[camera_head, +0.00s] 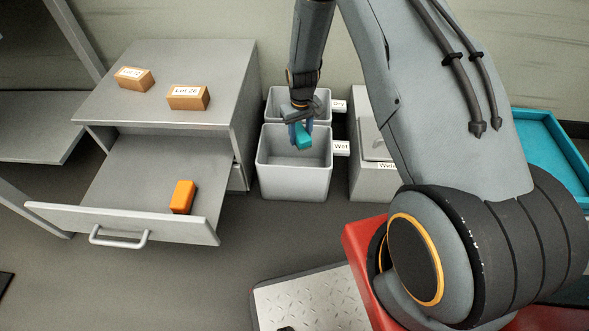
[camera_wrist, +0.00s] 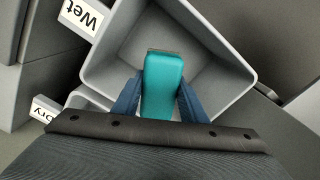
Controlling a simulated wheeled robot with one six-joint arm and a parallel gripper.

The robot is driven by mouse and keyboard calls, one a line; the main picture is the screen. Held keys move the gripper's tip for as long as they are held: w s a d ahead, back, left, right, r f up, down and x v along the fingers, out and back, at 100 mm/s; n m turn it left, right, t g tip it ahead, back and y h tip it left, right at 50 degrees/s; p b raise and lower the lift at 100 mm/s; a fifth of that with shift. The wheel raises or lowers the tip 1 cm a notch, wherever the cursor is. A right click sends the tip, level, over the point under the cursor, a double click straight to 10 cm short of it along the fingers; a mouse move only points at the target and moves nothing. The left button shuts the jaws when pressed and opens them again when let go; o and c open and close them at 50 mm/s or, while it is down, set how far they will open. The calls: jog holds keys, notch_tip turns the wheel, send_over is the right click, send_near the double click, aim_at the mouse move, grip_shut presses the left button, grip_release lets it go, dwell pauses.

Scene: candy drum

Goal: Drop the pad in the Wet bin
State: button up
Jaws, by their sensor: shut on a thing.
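The pad is a small teal block (camera_head: 303,136); it also shows in the wrist view (camera_wrist: 162,84). My gripper (camera_head: 300,130) is shut on the pad, with its blue fingers (camera_wrist: 158,98) on either side of it. The Wet bin (camera_head: 294,180) is a grey open box with a white "Wet" label (camera_head: 341,148) at its right. The pad is over the Wet bin's opening, and the part of the bin that shows looks empty. In the wrist view the Wet bin's rim (camera_wrist: 226,108) surrounds the pad from behind. The gripper hides part of the bin.
The Dry bin (camera_head: 283,101) stands directly behind the Wet bin. A grey cabinet (camera_head: 160,75) at left bears two labelled orange-brown boxes (camera_head: 188,97), and its open drawer (camera_head: 130,220) holds an orange block (camera_head: 183,196). A lidded grey bin (camera_head: 372,180) stands at right.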

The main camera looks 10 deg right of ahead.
jog(key=shift+f+b, duration=0.6)
jog(key=shift+f, duration=0.65)
jog(key=o, duration=1.1)
notch_tip(320, 180, up, 8)
jog(key=shift+f+p, duration=0.1)
jog(key=shift+p, duration=1.05)
